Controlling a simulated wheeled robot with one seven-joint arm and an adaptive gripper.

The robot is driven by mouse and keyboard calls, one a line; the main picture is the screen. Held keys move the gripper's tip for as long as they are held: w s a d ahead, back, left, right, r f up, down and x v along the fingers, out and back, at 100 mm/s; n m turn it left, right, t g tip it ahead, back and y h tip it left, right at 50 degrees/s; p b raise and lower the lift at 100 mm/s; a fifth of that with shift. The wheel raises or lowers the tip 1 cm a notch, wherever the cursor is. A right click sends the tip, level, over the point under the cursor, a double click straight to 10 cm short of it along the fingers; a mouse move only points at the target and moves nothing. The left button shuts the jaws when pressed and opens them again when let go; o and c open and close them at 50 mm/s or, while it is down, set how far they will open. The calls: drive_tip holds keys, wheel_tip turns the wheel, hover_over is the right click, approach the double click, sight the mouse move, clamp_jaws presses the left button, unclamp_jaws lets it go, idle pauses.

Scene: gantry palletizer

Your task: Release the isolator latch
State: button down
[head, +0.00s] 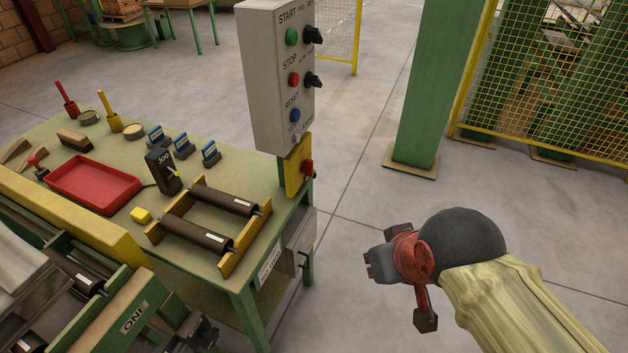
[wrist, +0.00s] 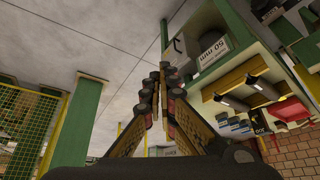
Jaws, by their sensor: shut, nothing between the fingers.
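I cannot make out the isolator in the wrist view.
The grey control box (head: 268,80) has green, red and blue buttons and black knobs. The green table (head: 262,180) carries a roller frame (head: 215,222), a red tray (head: 92,184) and tools. A green post (head: 430,90) and yellow mesh fence (head: 550,70) stand behind. The floor between is clear.

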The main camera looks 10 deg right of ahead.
drive_tip(key=w+d+f+n+t+p, duration=0.1)
drive_tip(key=w+d+n+p, duration=0.2)
drive_tip(key=w, duration=0.6)
drive_tip(key=w+d+f+n+t+h+p, duration=0.15)
drive_tip(key=w+n, duration=0.25)
drive_tip(key=w, duration=0.5)
drive_tip(key=w+d+f+n+t+y+p, duration=0.1)
drive_tip(key=w+d+n+t+p, duration=0.15)
drive_tip(key=w, duration=0.65)
drive_tip(key=w+f+n+t+y+p, duration=0.1)
drive_tip(key=w+f+n+y+p, duration=0.1)
drive_tip(key=w+f+n+p, duration=0.4)
drive_tip(key=s+a+f+n+t+y+p, duration=0.3)
drive_tip(key=s+a+f+n+y, duration=0.2)
drive_tip(key=s+a+f+n, duration=0.1)
drive_tip(key=shift+s+t, duration=0.25)
drive_tip(key=shift+t, duration=0.15)
drive_tip(key=shift+a, duration=0.1)
